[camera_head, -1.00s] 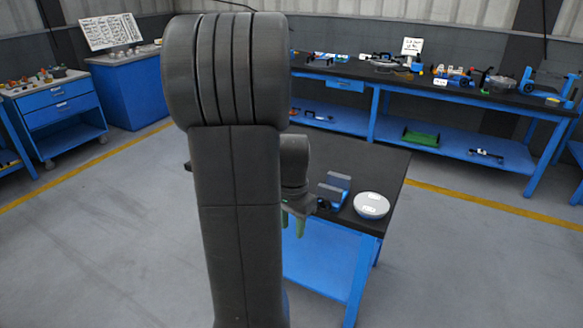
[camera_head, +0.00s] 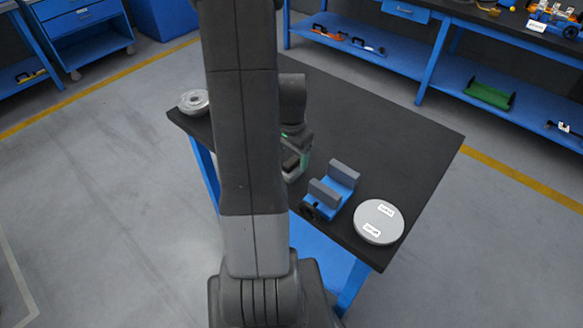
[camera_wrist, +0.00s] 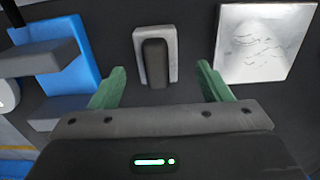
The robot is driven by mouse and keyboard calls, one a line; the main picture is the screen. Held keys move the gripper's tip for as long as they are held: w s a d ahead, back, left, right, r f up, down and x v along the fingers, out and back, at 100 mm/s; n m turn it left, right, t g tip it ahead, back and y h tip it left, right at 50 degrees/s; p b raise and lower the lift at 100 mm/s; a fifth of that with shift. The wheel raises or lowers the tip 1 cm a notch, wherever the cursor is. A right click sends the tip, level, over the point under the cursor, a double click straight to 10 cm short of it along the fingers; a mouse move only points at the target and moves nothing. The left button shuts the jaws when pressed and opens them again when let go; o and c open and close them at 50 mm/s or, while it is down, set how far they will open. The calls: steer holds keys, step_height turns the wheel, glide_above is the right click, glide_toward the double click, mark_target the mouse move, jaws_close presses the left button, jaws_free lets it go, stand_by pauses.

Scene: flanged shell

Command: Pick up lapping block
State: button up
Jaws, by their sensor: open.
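A light grey block with a dark raised bar on top (camera_wrist: 155,57) lies on the dark tabletop in the wrist view; it looks like the lapping block. It is ahead of my gripper (camera_wrist: 160,86), roughly centred between the two green fingers and not held. My gripper is open and empty. In the camera_head view my gripper (camera_head: 296,164) is over the table, partly hidden behind my arm. The block is hidden there.
A blue vise with grey jaws (camera_head: 335,188) stands right of my gripper, beside a round grey plate with white labels (camera_head: 379,222). A flanged metal part (camera_head: 193,101) sits at the table's left corner. A shiny square plate (camera_wrist: 266,42) lies right of the block. The far tabletop is clear.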

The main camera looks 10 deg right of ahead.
mark_target(291, 161)
steer(key=shift+s+f, duration=0.15)
steer(key=shift+f, duration=0.95)
steer(key=shift+s+f, duration=0.1)
steer(key=shift+f, duration=0.95)
steer(key=c, duration=1.3)
